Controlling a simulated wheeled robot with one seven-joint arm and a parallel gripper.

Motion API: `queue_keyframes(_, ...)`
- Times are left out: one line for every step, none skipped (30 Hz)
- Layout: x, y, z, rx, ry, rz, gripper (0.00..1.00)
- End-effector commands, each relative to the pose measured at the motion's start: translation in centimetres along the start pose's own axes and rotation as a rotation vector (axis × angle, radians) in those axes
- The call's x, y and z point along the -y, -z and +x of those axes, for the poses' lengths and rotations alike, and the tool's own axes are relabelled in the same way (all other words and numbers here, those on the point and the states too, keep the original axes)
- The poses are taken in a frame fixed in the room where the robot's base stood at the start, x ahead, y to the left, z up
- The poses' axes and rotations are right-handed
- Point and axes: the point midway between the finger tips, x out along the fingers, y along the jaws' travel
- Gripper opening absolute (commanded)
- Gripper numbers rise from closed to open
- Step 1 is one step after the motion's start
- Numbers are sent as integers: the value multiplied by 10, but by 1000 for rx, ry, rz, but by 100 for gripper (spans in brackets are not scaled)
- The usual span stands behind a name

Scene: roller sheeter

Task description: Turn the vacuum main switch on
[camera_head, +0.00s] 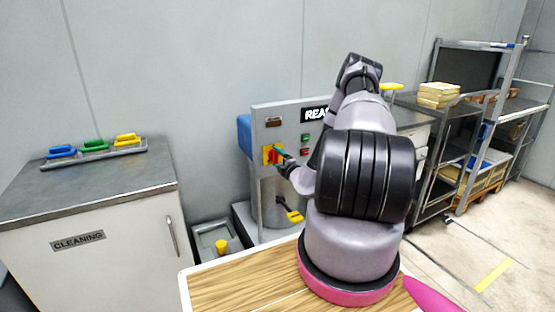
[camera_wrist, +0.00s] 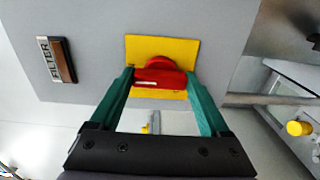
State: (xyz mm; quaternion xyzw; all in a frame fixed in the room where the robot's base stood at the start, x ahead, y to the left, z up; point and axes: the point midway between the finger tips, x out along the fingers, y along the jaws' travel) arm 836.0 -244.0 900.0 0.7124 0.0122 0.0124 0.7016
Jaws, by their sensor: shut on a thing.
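The main switch is a red rotary knob with a bar handle on a yellow plate; it sits on the left part of the grey panel in the head view (camera_head: 267,155). In the wrist view the red knob (camera_wrist: 158,63) is centred near the top, its bar lying across the picture between my green fingers. My gripper (camera_wrist: 159,78) is shut on the knob, one finger at each end of the bar. In the head view my gripper (camera_head: 279,153) is at the switch, and my arm hides the right part of the panel.
A FILTER label and brown indicator (camera_wrist: 57,60) are beside the switch. Green and red buttons (camera_head: 305,137) are to its right in the head view. A cleaning cabinet (camera_head: 120,225) stands left, a wooden-topped table (camera_head: 235,285) in front, and a metal rack (camera_head: 440,150) right.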

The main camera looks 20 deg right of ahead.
Motion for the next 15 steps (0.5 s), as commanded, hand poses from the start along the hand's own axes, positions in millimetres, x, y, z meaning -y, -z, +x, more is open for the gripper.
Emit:
queue_keyframes(2,0,-2,0,6,3,24)
queue_keyframes(2,0,-2,0,6,3,24)
queue_keyframes(2,0,-2,0,6,3,95)
queue_keyframes(2,0,-2,0,5,3,100)
queue_keyframes(2,0,-2,0,5,3,100)
queue_keyframes(2,0,-2,0,4,2,100)
queue_keyframes(2,0,-1,0,4,2,100)
queue_keyframes(2,0,-1,0,4,2,100)
queue_keyframes(1,0,-1,0,3,1,100)
queue_keyframes(1,0,-1,0,3,1,100)
queue_keyframes(1,0,-2,1,3,1,100)
queue_keyframes(1,0,-3,0,3,1,100)
queue_keyframes(1,0,-4,0,3,0,100)
queue_keyframes(1,0,-7,0,3,0,100)
queue_keyframes(2,-1,-12,1,4,1,100)
